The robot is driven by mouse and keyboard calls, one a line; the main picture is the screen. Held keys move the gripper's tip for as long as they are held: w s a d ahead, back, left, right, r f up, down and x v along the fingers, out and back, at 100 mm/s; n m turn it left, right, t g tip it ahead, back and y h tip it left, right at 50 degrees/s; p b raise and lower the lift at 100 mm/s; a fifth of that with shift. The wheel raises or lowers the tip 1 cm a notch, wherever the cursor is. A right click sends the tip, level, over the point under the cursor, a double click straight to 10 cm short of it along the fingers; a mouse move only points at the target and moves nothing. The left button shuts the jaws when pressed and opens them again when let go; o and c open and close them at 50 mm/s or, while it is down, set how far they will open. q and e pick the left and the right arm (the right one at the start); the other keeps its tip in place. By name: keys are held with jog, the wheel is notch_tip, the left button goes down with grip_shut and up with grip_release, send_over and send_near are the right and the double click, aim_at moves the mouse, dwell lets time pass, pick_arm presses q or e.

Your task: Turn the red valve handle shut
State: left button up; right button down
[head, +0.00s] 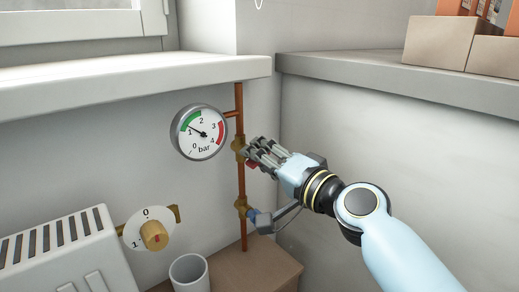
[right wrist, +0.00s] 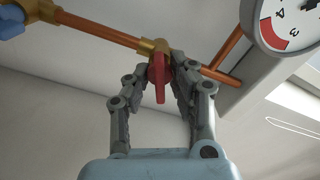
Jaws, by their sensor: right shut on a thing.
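The red valve handle (head: 252,164) sits on a brass valve on the upright copper pipe (head: 241,190), partly hidden by my right gripper in the head view. In the right wrist view the red handle (right wrist: 159,82) stands out from the brass valve body (right wrist: 150,47), at an angle to the pipe. My right gripper (head: 257,153) reaches in from the right and is shut on the handle. Its two fingers (right wrist: 160,85) lie on either side of the handle. I cannot tell exactly how far the handle is turned. My left gripper is not in view.
A round pressure gauge (head: 200,132) is left of the pipe, needle near 1. Below the red valve is a blue-handled valve (head: 253,212) with a grey hose. A radiator (head: 65,260), a knob (head: 153,235) and a cup (head: 188,272) are lower left. A ledge (head: 120,82) juts out above.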

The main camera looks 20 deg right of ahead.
jog(key=m+p, duration=0.1)
jog(key=m, duration=0.2)
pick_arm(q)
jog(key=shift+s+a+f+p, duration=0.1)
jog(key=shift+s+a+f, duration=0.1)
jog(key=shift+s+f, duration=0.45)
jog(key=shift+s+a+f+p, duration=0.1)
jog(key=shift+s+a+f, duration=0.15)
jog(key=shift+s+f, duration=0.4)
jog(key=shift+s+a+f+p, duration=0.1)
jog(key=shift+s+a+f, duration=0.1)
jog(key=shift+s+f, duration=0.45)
pick_arm(e)
jog(key=shift+f+m, duration=0.15)
jog(key=shift+m, duration=0.95)
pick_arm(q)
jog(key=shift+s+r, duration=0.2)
pick_arm(e)
jog(key=c, duration=1.1)
grip_release()
jog(key=shift+c, duration=0.2)
jog(key=v, duration=1.2)
